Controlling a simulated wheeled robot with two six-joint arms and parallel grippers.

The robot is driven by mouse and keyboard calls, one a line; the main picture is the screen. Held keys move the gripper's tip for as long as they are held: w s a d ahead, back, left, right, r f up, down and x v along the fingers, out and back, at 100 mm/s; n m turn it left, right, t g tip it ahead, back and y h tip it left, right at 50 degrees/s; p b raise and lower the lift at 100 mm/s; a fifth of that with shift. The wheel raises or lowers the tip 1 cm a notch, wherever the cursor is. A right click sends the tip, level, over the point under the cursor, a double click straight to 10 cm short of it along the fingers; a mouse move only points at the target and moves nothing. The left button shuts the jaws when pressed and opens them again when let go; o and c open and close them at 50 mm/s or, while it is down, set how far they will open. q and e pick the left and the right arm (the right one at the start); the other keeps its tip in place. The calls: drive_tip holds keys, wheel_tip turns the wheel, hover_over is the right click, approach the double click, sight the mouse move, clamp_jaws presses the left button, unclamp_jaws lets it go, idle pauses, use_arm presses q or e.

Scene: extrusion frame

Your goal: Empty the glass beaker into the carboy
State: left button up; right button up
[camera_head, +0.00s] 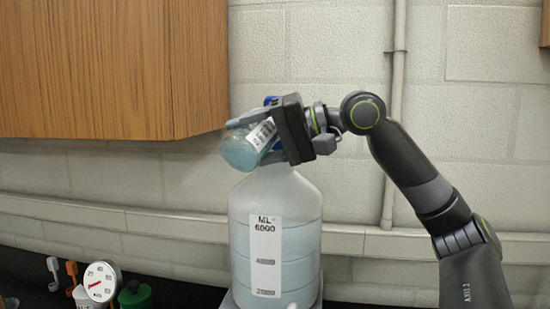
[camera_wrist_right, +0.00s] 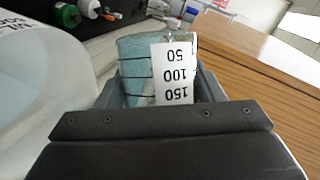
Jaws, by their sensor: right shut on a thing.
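The glass beaker (camera_head: 241,151) is clear, with pale blue liquid and a white graduated label. My right gripper (camera_head: 262,128) is shut on it and holds it tilted, one end low at the left, just above the carboy's top. The beaker also shows between the fingers in the right wrist view (camera_wrist_right: 142,65), its label numbers upside down. The carboy (camera_head: 300,235) is a large translucent bottle standing upright, with a white scale label and pale blue liquid inside. Its mouth is hidden behind the beaker and gripper. My left gripper is in no view.
A wooden cabinet (camera_head: 110,65) hangs at the upper left, its lower corner close to the beaker. A round dial (camera_head: 101,281) and a green container (camera_head: 135,295) stand at the lower left. A pipe (camera_head: 393,120) runs down the brick wall behind my right arm.

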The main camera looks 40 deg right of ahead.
drive_tip(key=shift+d+r+m+y, duration=0.1)
drive_tip(key=shift+r+m+y, duration=0.2)
drive_tip(key=shift+r+m, duration=0.15)
idle(0.6)
drive_tip(key=shift+w+d+r+m+y+b, duration=0.3)
drive_tip(key=shift+d+r+m+b, duration=0.15)
drive_tip(key=shift+d+m, duration=0.2)
idle(0.6)
